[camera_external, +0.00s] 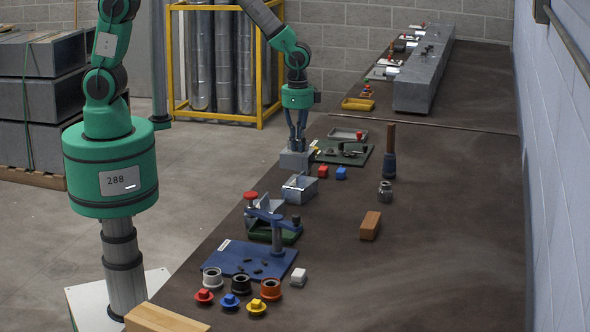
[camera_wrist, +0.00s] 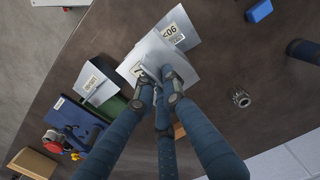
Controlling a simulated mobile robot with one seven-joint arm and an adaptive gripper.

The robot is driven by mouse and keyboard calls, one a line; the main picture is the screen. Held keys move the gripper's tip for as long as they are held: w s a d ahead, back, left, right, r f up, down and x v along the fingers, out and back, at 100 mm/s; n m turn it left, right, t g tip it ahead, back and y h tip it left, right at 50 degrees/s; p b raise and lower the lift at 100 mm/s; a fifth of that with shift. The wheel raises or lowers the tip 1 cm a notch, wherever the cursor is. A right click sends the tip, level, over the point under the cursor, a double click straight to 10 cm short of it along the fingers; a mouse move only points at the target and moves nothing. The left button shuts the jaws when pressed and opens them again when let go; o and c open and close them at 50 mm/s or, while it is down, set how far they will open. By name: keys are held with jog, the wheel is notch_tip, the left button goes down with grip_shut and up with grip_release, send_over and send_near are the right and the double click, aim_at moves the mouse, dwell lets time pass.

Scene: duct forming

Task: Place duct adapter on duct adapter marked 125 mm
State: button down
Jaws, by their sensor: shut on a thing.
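My gripper (camera_external: 297,147) is shut on a grey sheet-metal duct adapter (camera_external: 296,159). In the wrist view my fingertips (camera_wrist: 160,80) meet at its pale metal wall (camera_wrist: 134,68), which has a white label partly hidden by the fingers. A second labelled metal face (camera_wrist: 180,27) lies just behind it; I cannot tell whether it is another adapter. Another duct adapter (camera_external: 300,187) is below the held one in the external view. A further adapter (camera_external: 262,206) stands near the table's left edge. A labelled adapter also shows at left in the wrist view (camera_wrist: 98,82); its label is too small to read surely.
The right side is clear.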

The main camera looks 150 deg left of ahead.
aim_at(298, 152)
jog(key=shift+f, duration=1.65)
jog(key=shift+f, duration=0.15)
jog(key=c, duration=1.8)
grip_release()
jog(key=shift+c, duration=0.2)
notch_tip(298, 152, up, 12)
